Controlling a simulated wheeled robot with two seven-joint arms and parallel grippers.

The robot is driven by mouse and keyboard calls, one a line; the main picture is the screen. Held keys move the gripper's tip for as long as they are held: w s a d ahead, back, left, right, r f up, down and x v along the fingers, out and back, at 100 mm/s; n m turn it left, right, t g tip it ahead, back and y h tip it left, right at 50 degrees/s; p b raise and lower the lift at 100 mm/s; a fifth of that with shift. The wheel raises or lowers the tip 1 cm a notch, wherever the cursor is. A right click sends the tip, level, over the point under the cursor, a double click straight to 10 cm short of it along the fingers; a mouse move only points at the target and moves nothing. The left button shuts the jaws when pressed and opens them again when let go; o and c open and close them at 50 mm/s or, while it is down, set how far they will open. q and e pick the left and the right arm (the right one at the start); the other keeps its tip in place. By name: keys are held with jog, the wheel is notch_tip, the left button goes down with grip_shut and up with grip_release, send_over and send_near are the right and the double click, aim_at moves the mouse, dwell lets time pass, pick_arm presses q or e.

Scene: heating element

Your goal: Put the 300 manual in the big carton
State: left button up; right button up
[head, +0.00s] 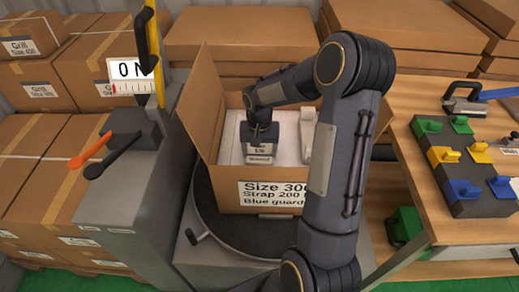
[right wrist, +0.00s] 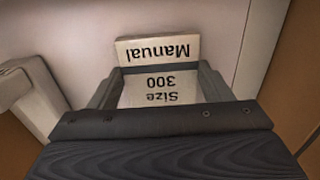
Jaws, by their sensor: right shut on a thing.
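The 300 manual (head: 259,158) is a small pale booklet; its "Manual" and "Size 300" print shows upside down in the right wrist view (right wrist: 157,50). My right gripper (head: 262,134) is shut on it, with a finger at each side in the right wrist view (right wrist: 162,72). The big carton (head: 228,197) stands open on a dark round turntable, with a label reading Size 300, Strap 200 and Blue guard. The manual is within the carton's opening, over a white surface; I cannot tell whether it touches that surface. My left gripper is out of view.
A white part (head: 320,158) lies in the carton, right of the manual. A raised carton flap (head: 202,105) stands at the left. A grey strapping post with a 0 N gauge (head: 130,76) is left of the carton. A wooden bench (head: 405,160) with coloured parts is right.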

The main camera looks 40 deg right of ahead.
aim_at(260, 153)
jog(key=shift+f, duration=0.2)
jog(key=o, duration=1)
notch_tip(260, 153, up, 12)
jog(key=s+a+r+n+t+y, duration=0.2)
jog(key=s+a+n, duration=0.1)
jog(key=s+a, duration=0.5)
jog(key=s+a+r+n+t+y, duration=0.1)
jog(key=s+a+r+n+t, duration=0.1)
jog(key=s+a, duration=0.6)
jog(key=s+n+t+p, duration=0.1)
jog(key=s, duration=0.3)
jog(key=shift+s+a+t+y, duration=0.2)
jog(key=shift+s+t+y, duration=0.1)
jog(key=shift+y, duration=0.1)
